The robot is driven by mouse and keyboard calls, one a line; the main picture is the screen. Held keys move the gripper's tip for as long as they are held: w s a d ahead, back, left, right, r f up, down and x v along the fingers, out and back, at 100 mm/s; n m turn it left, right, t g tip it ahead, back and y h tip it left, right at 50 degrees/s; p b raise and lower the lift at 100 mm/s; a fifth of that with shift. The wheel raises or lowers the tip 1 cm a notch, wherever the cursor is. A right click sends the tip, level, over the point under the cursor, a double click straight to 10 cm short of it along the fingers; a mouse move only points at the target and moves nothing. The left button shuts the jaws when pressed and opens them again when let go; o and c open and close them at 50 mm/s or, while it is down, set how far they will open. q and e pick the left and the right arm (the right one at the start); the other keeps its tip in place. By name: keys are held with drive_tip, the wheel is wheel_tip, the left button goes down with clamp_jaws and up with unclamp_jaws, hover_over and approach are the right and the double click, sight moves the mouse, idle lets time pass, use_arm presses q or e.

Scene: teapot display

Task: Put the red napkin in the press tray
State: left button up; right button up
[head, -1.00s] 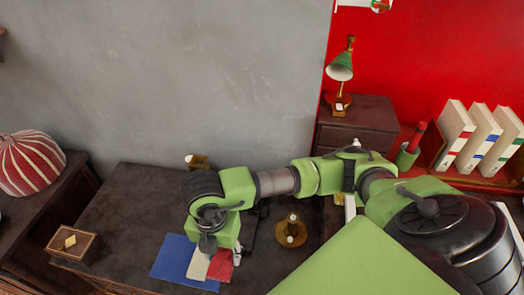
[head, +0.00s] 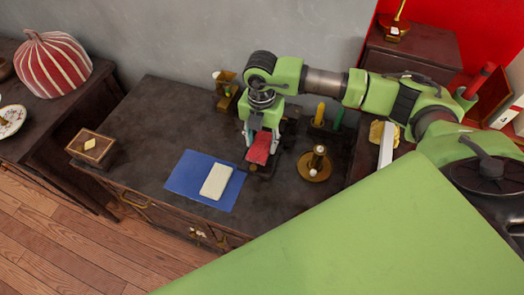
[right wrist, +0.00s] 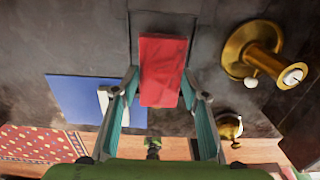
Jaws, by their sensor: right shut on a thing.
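The red napkin (head: 259,147) is a flat folded rectangle. My right gripper (head: 261,135) is shut on it from above, fingers along its two long sides. The right wrist view shows the napkin (right wrist: 162,70) between the fingertips (right wrist: 159,84). A dark press-like stand (head: 289,128) is behind and beside the gripper, mostly hidden by it. In the right wrist view, dark straight edges flank the napkin's far part, perhaps the press tray. I cannot tell whether the napkin touches it or hangs above. My left gripper is not in view.
A pale folded cloth (head: 216,181) lies on a blue cloth (head: 185,178) left of the napkin. A brass candlestick-like piece (head: 316,165) stands close on the right. A small wooden box (head: 90,147) is at the left. The dark tabletop (head: 150,125) between is clear.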

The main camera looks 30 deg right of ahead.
sight(262, 143)
drive_tip(key=shift+w+d+f, duration=0.15)
drive_tip(key=shift+f, duration=0.1)
drive_tip(key=f+b, duration=0.3)
drive_tip(key=shift+w+d+f, duration=0.1)
drive_tip(key=shift+w+f, duration=0.1)
drive_tip(key=shift+f, duration=0.1)
drive_tip(key=shift+r, duration=0.1)
drive_tip(key=o, duration=0.7)
drive_tip(key=shift+c, duration=0.2)
drive_tip(key=o, duration=0.4)
drive_tip(key=shift+o, duration=0.2)
